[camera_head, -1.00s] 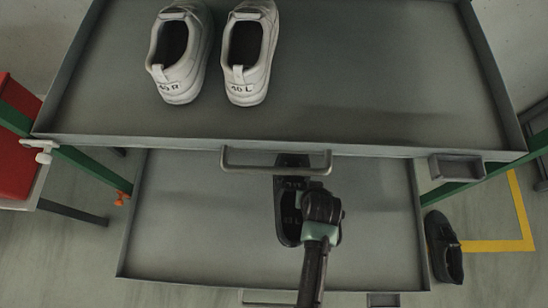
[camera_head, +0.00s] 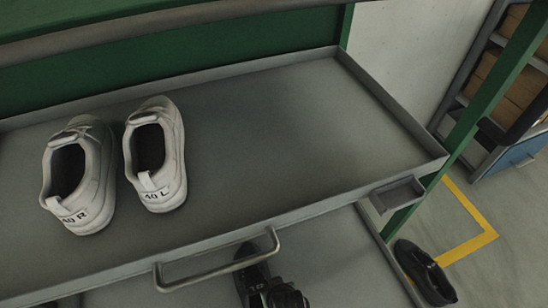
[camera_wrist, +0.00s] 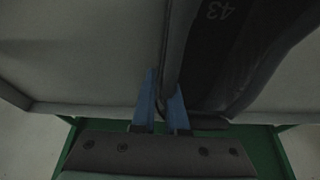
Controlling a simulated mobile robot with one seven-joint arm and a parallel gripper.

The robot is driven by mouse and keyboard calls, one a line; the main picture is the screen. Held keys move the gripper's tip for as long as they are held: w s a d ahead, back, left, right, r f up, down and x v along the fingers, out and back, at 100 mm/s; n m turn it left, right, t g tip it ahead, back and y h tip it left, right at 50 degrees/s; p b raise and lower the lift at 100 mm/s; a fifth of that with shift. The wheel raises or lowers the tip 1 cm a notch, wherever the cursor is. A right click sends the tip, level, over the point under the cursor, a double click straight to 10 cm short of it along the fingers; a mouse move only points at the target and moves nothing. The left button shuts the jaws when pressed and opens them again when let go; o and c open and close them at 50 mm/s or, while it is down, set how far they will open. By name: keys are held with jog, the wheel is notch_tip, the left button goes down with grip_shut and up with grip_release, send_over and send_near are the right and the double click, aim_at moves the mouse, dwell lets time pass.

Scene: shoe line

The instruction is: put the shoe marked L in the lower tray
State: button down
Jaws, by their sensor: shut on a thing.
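My gripper (camera_wrist: 162,100) is shut on the thin upper edge of a dark shoe (camera_wrist: 235,60), which fills the upper right of the wrist view. The number 43 shows inside the shoe; a letter beside it is not readable there. In the head view, this black shoe (camera_head: 250,268) is over the lower tray (camera_head: 335,255), partly hidden by the upper tray's handle and cut off by the picture's bottom edge. My wrist is just right of it; the fingertips are hidden there. I cannot tell whether the shoe touches the tray floor.
The upper tray (camera_head: 270,130) holds white shoes marked 40 R (camera_head: 78,190) and 40 L (camera_head: 155,165); its right part is bare. Its handle (camera_head: 220,262) overhangs the lower tray. Another black shoe (camera_head: 424,272) lies on the floor at right, near a yellow line (camera_head: 470,245).

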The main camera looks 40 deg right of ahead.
jog(key=shift+w, duration=0.1)
jog(key=c, duration=1.4)
grip_release()
jog(key=shift+f, duration=0.1)
jog(key=o, duration=0.5)
jog(key=shift+c, duration=0.2)
jog(key=p+v, duration=0.6)
jog(key=v, duration=0.6)
